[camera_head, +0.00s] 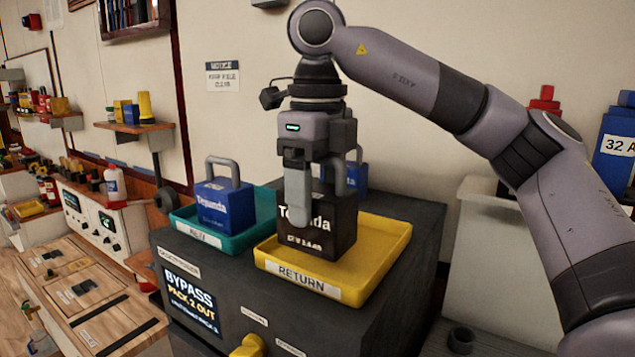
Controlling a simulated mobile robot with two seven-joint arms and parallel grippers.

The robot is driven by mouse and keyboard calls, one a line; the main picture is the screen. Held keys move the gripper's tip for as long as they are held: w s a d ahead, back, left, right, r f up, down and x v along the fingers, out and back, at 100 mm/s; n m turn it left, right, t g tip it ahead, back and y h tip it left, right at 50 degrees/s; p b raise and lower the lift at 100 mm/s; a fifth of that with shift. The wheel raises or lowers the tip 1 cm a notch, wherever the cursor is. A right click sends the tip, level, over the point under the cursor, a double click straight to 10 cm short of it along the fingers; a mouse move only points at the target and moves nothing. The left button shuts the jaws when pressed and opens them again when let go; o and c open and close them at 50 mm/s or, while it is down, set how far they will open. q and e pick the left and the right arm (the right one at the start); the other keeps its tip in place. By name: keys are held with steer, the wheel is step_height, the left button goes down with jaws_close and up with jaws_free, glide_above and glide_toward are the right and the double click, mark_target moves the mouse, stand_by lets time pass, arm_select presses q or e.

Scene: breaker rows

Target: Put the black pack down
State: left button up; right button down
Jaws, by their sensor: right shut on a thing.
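The black pack (333,222) with white lettering is upright at the yellow tray (383,262) labelled RETURN. Its lower edge looks level with the tray floor, but I cannot tell whether it touches. My right gripper (312,200) points down from above and is shut on the black pack, with a finger across its front. The gripper hides the pack's top and part of its face. My left gripper is not in view.
A blue pack (226,208) with a grey handle stands in the teal tray (183,225) on the left. Another blue pack (357,176) stands behind the black one. The dark cabinet (415,215) carries both trays; its screen (190,298) reads BYPASS, PACK 2 OUT. A yellow knob (248,346) juts from its front.

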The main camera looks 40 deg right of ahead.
mark_target(318, 221)
steer(key=shift+f, duration=1.8)
steer(key=shift+c, duration=0.4)
jaws_free()
steer(key=shift+f, duration=0.2)
steer(key=shift+s, duration=0.1)
steer(key=shift+r, duration=6.15)
steer(key=shift+f, duration=0.1)
